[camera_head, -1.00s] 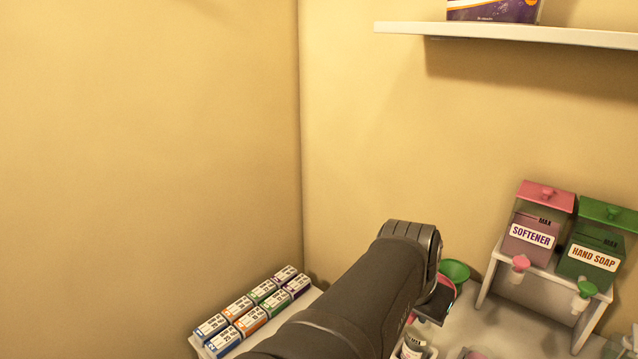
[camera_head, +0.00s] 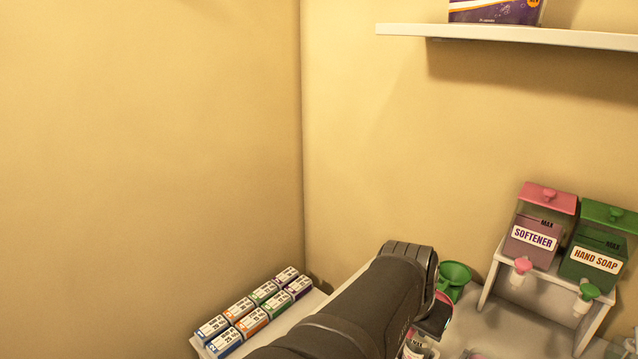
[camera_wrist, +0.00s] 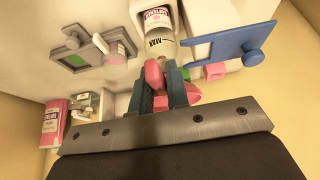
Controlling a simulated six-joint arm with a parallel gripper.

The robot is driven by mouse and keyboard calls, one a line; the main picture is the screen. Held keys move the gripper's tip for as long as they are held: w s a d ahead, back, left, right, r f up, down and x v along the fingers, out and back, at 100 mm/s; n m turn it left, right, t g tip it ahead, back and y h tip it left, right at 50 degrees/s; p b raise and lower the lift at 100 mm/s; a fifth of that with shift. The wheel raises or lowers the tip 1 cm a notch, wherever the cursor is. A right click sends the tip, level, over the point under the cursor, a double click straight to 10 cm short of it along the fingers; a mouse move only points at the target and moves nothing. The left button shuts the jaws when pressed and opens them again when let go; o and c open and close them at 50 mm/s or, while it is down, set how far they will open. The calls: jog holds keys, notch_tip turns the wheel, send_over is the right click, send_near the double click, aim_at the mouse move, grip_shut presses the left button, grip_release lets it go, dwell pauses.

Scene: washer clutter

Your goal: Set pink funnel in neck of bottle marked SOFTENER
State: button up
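My gripper (camera_wrist: 161,84) is shut on the pink funnel (camera_wrist: 155,76), which sits between its two fingers in the wrist view. In the head view the pink funnel (camera_head: 443,298) shows only in part beside the end of my arm. A pale bottle (camera_wrist: 160,32) with a purple-lettered label and a MAX mark is just beyond the funnel in the wrist view. Its label looks like SOFTENER. In the head view this bottle (camera_head: 414,348) is mostly hidden and cut off at the lower edge. Whether the funnel's spout is in the neck is hidden.
A green funnel (camera_head: 455,274) stands just behind my gripper. Softener (camera_head: 533,238) and hand soap (camera_head: 596,261) dispensers stand on a white riser (camera_head: 540,290) at right. Small labelled boxes (camera_head: 250,322) are at left. A blue flat piece (camera_wrist: 232,43) lies near the bottle.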

jog(key=o, duration=0.4)
jog(key=shift+c, duration=0.2)
jog(key=v, duration=1.7)
jog(key=shift+r, duration=0.2)
jog(key=shift+s, duration=0.1)
jog(key=x, duration=1.7)
jog(key=shift+f, duration=0.2)
